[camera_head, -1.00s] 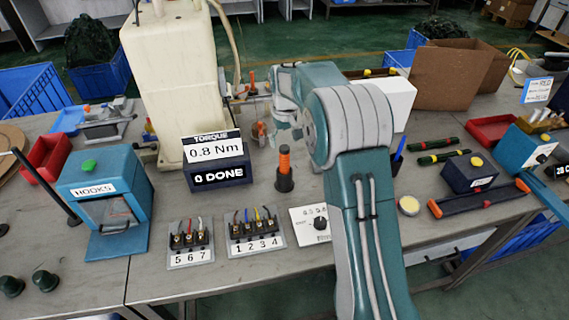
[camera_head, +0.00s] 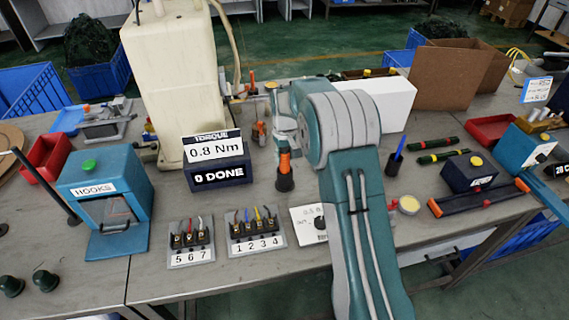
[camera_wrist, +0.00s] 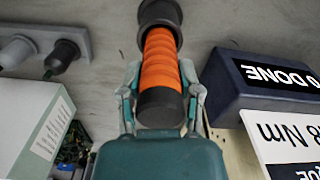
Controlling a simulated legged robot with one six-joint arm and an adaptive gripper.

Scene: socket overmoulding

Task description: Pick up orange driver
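The orange driver (camera_head: 284,165) stands upright in a dark round holder (camera_head: 285,183) on the bench, in front of the pale machine. My gripper (camera_head: 284,146) has come to the driver's upper end and partly covers it in the head view. In the wrist view the driver's ribbed orange handle with its black end cap (camera_wrist: 160,65) lies between the two fingers of my gripper (camera_wrist: 160,72). One finger is on each side, with what looks like a narrow gap to the handle. The driver's lower end is hidden in the holder.
The torque display box (camera_head: 218,168) stands close left of the driver. Numbered terminal blocks (camera_head: 256,235) and a white dial plate (camera_head: 306,222) lie in front. A white box (camera_head: 385,104) stands behind my arm. Bare bench lies between the driver and the terminal blocks.

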